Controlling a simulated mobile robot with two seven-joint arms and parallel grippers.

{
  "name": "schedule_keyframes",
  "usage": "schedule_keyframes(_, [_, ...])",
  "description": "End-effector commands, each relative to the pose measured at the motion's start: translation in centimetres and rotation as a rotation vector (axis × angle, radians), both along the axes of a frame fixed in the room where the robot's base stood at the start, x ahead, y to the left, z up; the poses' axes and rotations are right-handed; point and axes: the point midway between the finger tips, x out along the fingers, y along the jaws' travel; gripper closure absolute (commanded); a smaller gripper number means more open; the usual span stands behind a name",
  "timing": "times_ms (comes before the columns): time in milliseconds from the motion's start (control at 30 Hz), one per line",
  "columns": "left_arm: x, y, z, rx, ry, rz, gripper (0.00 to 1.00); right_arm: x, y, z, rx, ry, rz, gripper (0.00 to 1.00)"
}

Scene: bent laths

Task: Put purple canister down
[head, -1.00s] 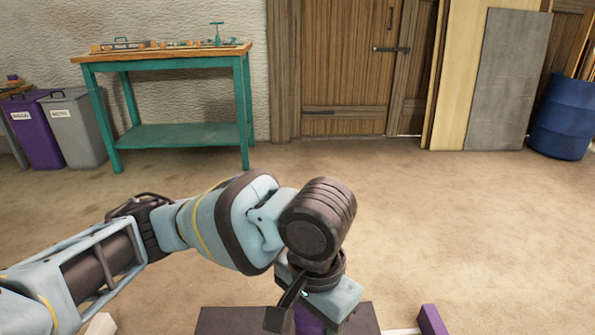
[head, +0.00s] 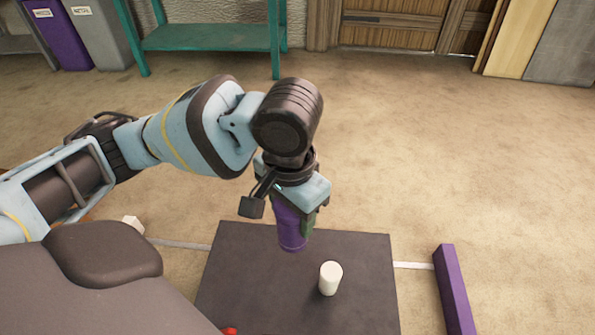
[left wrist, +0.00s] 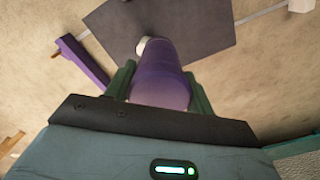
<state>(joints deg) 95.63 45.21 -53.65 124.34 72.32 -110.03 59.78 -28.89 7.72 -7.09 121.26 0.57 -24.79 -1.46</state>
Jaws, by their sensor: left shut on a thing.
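The purple canister (head: 291,238) hangs roughly upright below my left gripper (head: 293,215) in the head view. The left gripper is shut on it, with a green finger showing on its right side. In the left wrist view the purple canister (left wrist: 163,75) sits between the two green fingers of the left gripper (left wrist: 162,88). Its far end points toward a dark flat panel (head: 235,275), and it appears to be above that panel, though the gap is hard to judge. My right gripper is not in view.
A white cylinder (head: 330,278) stands on the panel, close to the canister. A purple beam (head: 455,290) lies at the right, joined by a pale strip (head: 413,265). A red thing (head: 229,331) shows at the bottom edge. A green bench (head: 205,40) stands behind.

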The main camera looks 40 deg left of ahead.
Motion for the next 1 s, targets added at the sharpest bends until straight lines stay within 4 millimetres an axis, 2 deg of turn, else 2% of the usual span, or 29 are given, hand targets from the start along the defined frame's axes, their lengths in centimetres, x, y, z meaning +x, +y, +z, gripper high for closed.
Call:
schedule_keyframes(133, [0.9,0.2,-3.6,-0.001,0.007,-0.176,0.76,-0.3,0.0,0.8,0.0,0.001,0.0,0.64])
schedule_keyframes(300, [1.5,1.4,-8.2,0.001,0.008,-0.389,0.76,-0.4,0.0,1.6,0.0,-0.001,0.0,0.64])
schedule_keyframes(533, [0.8,4.2,-15.0,0.001,0.008,-0.684,0.76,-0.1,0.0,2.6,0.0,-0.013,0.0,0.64])
schedule_keyframes(767, [-1.9,8.2,-21.6,0.001,0.008,-0.993,0.76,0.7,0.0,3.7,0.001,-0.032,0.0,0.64])
schedule_keyframes(1000, [-6.5,12.8,-27.6,0.002,0.006,-1.325,0.76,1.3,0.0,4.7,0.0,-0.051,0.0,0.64])
